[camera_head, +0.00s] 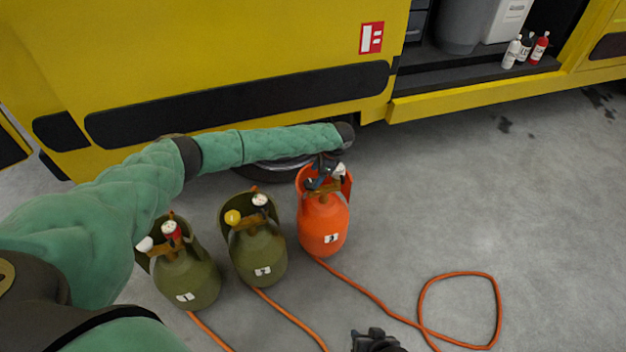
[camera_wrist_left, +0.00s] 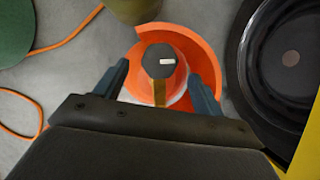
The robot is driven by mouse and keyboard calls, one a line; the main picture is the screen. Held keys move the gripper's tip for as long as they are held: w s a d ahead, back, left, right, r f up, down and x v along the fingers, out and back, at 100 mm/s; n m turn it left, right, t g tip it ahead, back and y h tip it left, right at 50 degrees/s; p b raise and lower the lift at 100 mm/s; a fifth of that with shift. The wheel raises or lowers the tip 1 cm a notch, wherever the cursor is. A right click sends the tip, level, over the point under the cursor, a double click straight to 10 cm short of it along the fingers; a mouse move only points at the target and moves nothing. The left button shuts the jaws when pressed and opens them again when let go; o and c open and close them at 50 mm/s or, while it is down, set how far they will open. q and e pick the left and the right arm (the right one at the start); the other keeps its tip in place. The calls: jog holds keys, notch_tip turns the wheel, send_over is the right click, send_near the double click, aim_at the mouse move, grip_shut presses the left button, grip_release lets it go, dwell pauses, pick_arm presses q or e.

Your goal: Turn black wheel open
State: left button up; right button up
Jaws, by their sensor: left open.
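The black wheel (camera_wrist_left: 159,61) sits on top of the orange cylinder marked 3 (camera_head: 323,224), inside its orange collar (camera_wrist_left: 207,52). My left gripper (camera_head: 318,177) is above this cylinder and points down at its valve. In the left wrist view my left gripper (camera_wrist_left: 158,72) is open, with one finger on each side of the black wheel and gaps between. In the head view the gripper largely hides the wheel. A dark gripper, my right one (camera_head: 375,338), shows at the bottom edge; its jaws are unclear.
Two olive cylinders, marked 1 (camera_head: 188,280) and 2 (camera_head: 259,258), stand left of the orange one. Orange hoses (camera_head: 375,299) run over the floor. The yellow truck (camera_head: 210,55) is close behind, with its tyre (camera_wrist_left: 290,58) beside the orange cylinder.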

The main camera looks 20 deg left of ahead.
aim_at(311, 182)
pick_arm(q)
jog(key=shift+x, duration=1.95)
jog(key=shift+c, duration=0.2)
jog(key=c, duration=0.9)
